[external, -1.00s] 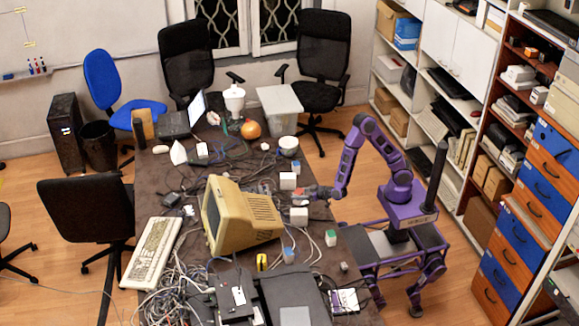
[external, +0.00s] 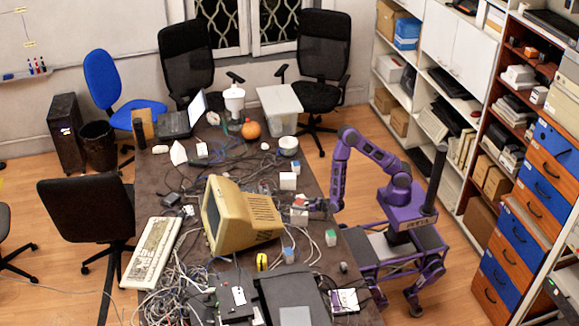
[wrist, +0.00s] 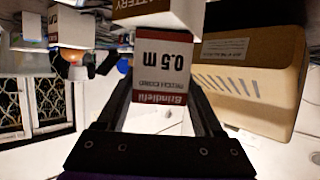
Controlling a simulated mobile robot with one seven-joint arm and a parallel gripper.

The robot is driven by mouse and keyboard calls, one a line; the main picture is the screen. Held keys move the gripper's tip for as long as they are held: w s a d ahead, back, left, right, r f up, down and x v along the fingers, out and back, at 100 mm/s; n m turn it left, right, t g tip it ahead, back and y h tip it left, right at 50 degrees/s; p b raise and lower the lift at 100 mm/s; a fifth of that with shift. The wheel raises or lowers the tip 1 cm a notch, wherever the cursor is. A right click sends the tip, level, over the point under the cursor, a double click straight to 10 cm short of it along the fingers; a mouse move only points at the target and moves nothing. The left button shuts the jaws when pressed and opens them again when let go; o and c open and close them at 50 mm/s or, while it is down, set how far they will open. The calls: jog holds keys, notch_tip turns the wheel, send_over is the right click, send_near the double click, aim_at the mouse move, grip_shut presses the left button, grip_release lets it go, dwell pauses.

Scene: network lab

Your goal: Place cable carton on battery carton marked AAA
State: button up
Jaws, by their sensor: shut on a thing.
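The cable carton (wrist: 162,65) is white with dark red bands and reads "0.5 m" and "PATCH CORD" upside down in the wrist view. My gripper (wrist: 160,100) is shut on it, a finger on each side. In the external view my gripper (external: 303,203) is low over the table, right of the old monitor. A white carton with "BATTERY" lettering (wrist: 155,10) lies at the top edge of the inverted wrist view, just below the cable carton in the room. It shows as a white box in the external view (external: 299,217). Its AAA mark is not readable, and I cannot tell if the two touch.
The beige monitor (external: 240,215) stands close to the left of my gripper; its casing fills the right of the wrist view (wrist: 255,80). Another white box (external: 288,181) stands behind. Cables and small boxes clutter the table (external: 318,187).

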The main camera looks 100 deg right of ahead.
jog(key=shift+f, duration=0.2)
jog(key=o, duration=1.5)
jog(key=shift+c, duration=0.2)
jog(key=shift+r, duration=0.1)
jog(key=shift+r, duration=0.1)
jog(key=shift+a+r, duration=0.1)
jog(key=shift+r, duration=0.1)
jog(key=v, duration=1.1)
jog(key=shift+s+a, duration=0.25)
jog(key=shift+s, duration=0.1)
jog(key=shift+r, duration=0.1)
